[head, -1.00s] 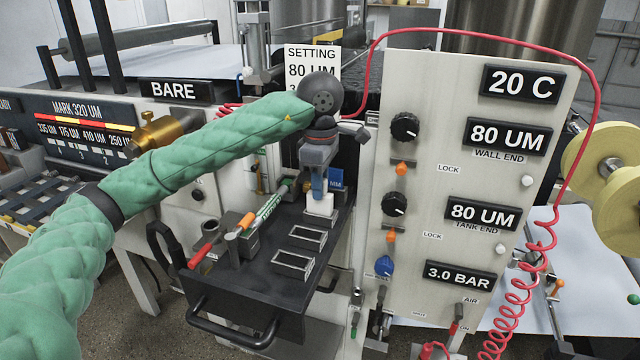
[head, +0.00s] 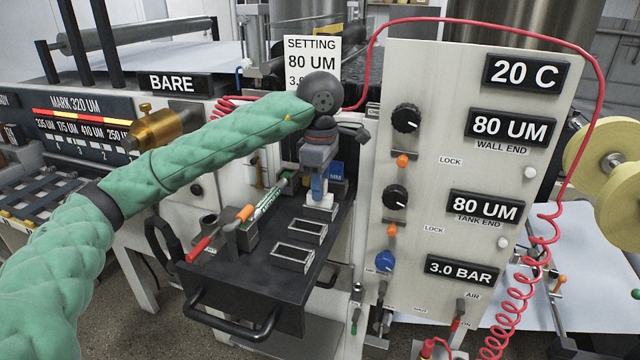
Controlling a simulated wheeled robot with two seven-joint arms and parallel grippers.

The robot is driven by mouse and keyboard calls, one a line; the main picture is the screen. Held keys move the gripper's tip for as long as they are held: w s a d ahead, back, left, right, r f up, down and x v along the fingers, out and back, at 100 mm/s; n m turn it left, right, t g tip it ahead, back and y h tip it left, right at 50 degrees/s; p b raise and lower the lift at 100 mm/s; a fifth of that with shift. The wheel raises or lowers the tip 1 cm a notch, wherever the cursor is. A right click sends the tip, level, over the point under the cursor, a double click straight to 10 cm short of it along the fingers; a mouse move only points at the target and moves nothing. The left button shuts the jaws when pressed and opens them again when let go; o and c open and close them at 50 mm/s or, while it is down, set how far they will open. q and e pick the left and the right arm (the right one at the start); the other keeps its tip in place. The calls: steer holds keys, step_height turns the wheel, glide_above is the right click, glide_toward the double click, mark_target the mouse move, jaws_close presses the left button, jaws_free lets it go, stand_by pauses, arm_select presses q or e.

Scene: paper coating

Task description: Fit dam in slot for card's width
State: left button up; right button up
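The setting card (head: 312,58) stands at the back and reads 80 UM; its lower part, where a width could be, is hidden by my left wrist. My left gripper (head: 318,190) points down at the far end of the black cart. Directly below its fingertips is a pale block (head: 321,206) in or on the farthest of a row of holders; I cannot tell whether the fingers grip it. Two nearer rectangular holders, the middle one (head: 300,231) and the near one (head: 292,257), have pale rims and dark insides. My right gripper is out of view.
The black cart (head: 225,280) has a front handle and carries orange- and red-handled tools (head: 240,215) at left. A blue MM label (head: 336,172) is behind the gripper. The control panel (head: 440,200) stands close to the right, with a red hose (head: 520,22) over it.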

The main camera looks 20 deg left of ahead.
arm_select(q)
steer(key=o, duration=0.3)
steer(key=shift+r, duration=0.1)
steer(key=shift+r+b, duration=0.7)
steer(key=shift+r, duration=3.1)
